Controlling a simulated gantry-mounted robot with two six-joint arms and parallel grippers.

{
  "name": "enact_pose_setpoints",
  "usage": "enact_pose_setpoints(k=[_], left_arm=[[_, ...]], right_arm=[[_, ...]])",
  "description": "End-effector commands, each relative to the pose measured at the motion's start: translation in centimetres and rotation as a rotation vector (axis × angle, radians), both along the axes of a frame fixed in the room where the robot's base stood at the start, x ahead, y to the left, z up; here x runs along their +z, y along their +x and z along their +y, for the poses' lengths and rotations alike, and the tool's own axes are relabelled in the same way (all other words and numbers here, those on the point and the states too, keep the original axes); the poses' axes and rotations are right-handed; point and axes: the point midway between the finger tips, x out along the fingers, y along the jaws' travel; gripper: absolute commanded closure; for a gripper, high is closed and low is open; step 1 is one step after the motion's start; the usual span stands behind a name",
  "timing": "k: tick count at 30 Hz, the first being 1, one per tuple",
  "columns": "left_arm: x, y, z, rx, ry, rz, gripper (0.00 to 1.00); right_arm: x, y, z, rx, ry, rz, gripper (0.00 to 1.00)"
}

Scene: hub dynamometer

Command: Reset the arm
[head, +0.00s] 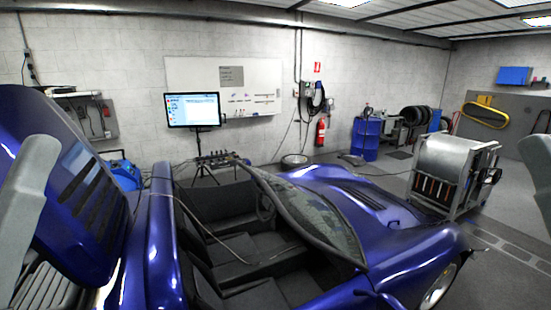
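A grey part of my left arm (28,205) rises at the left edge, in front of the blue car's raised rear panel. A grey part of my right arm (528,190) shows at the right edge, over the floor beside the silver fan unit. No fingertips are clear on either side, so I cannot see whether the grippers are open or shut. I see nothing held. Both arm parts stand apart, with the open-topped blue car (345,200) between them.
The car's cockpit and windscreen fill the lower middle. A silver wheeled fan unit (450,165) stands at right. A monitor (193,110) on a stand, a blue drum (365,138) and a fire extinguisher (321,132) are near the back wall. Some floor at right is clear.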

Motion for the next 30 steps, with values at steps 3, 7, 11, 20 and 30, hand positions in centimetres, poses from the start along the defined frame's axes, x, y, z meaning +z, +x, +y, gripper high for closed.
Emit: enact_pose_setpoints(k=[3, 7, 11, 20, 30], left_arm=[[8.9, 0.0, 0.0, 0.0, 0.0, 0.0, 0.41], [14.0, 0.0, 0.0, 0.0, 0.0, 0.001, 0.41], [16.6, 0.0, 0.0, 0.0, 0.0, 0.001, 0.41], [16.6, 0.0, 0.0, 0.0, 0.0, 0.0, 0.41], [16.6, 0.0, 0.0, 0.0, 0.0, 0.0, 0.41]], right_arm=[[8.9, 0.0, 0.0, 0.0, 0.0, 0.0, 1.0], [14.0, 0.0, 0.0, 0.0, 0.0, 0.0, 1.0], [16.6, 0.0, 0.0, 0.0, 0.0, 0.0, 1.0], [16.6, 0.0, 0.0, 0.0, 0.0, 0.001, 1.0], [16.6, 0.0, 0.0, 0.0, 0.0, 0.001, 1.0]])
